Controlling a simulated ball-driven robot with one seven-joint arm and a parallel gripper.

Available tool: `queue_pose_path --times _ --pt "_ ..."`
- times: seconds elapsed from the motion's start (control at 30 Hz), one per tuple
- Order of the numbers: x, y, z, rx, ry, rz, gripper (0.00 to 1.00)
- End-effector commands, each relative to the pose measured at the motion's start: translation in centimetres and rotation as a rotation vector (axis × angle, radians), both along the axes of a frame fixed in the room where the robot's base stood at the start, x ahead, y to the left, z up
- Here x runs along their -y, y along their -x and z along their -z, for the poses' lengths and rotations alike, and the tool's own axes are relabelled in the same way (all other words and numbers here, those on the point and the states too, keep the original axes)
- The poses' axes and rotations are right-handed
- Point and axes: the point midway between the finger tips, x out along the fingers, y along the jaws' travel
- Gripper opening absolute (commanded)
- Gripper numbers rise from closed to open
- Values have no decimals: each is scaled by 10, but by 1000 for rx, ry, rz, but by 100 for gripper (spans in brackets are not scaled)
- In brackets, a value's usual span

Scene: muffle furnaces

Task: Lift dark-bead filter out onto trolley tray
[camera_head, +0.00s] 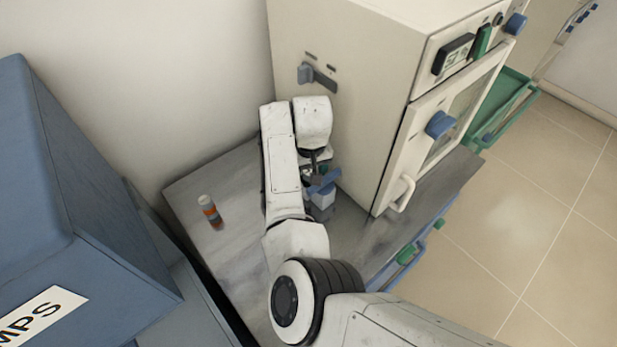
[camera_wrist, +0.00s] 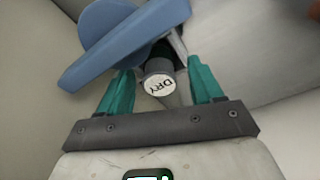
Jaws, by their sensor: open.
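A cylinder with a dark grey end and a white cap reading "DRY" (camera_wrist: 159,82) stands between my gripper's teal fingers in the wrist view. It looks like the dark-bead filter; its beads and lower part are hidden. A blue lever-like part (camera_wrist: 125,45) lies right beside it. My gripper (camera_wrist: 160,72) is open, a finger on either side of the cylinder, with gaps showing. In the head view my gripper (camera_head: 318,173) points down above a blue and pale holder (camera_head: 322,200) next to the furnace, and the filter is mostly hidden.
The cream furnace (camera_head: 365,100) rises close to my gripper. A green tray (camera_head: 500,105) is beyond it. A blue cabinet (camera_head: 75,190) stands at left. The bench's left part is mostly clear.

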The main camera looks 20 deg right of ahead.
Motion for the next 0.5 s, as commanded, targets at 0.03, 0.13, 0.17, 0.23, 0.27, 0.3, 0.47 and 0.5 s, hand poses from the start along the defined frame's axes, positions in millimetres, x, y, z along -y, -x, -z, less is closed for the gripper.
queue_pose_path --times 0.03,0.13,0.17,0.23,0.27,0.3,0.47,0.5 --pt "0 0 0 0 0 0 66" --pt "0 0 0 0 0 0 58" --pt "0 0 0 0 0 0 55" --pt "0 0 0 0 0 0 48" --pt "0 0 0 0 0 0 46" --pt "0 0 0 0 0 0 42" --pt "0 0 0 0 0 0 26" --pt "0 0 0 0 0 0 23"
